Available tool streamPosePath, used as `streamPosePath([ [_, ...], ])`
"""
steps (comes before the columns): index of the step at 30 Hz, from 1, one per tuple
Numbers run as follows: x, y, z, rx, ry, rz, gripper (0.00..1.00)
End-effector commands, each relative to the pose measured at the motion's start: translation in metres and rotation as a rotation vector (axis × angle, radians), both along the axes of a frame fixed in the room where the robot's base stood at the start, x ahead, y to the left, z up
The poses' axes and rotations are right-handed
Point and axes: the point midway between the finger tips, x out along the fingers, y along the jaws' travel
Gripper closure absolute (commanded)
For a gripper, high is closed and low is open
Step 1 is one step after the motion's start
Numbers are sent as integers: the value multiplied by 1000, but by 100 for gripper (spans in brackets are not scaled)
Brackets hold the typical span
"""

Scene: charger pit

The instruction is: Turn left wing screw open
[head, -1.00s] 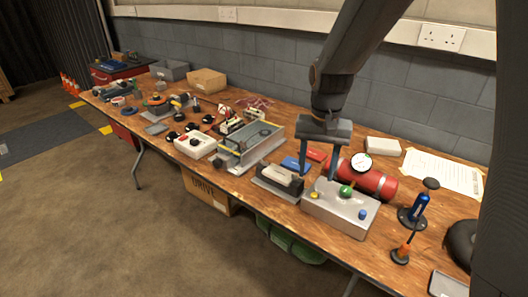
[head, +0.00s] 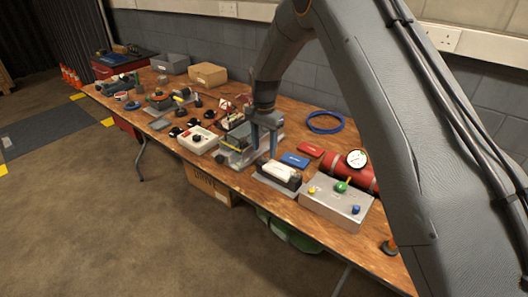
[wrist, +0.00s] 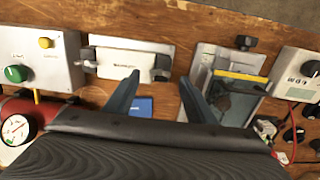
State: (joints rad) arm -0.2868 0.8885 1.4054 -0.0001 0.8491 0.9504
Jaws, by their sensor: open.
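A white bar with dark fittings sits on a pale plate (head: 292,190) in the head view. In the wrist view it shows as a white bar (wrist: 125,59) with a dark fitting at each end. One dark fitting (wrist: 162,63) lies just beyond my fingertips; it looks like a wing screw, but its shape is too small to be sure. My gripper (head: 263,148) points down near the bar's left end in the head view. In the wrist view my gripper (wrist: 159,79) is open, with nothing between its fingers.
A metal fixture with a clear panel (wrist: 240,95) stands close on one side. A grey button box (head: 337,207) is on the other. A blue ring (head: 325,122) lies toward the wall.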

Motion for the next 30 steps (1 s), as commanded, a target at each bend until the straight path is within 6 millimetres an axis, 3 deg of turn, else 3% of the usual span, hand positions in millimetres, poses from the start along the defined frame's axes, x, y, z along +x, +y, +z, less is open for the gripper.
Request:
streamPosePath([
  [7, 0, 0, -26, 0, 0, 0, 50],
  [17, 0, 0, -31, 0, -1, 1, 50],
  [24, 0, 0, -31, 0, -1, 1, 89],
  [30, 0, 0, -31, 0, -1, 10, 91],
])
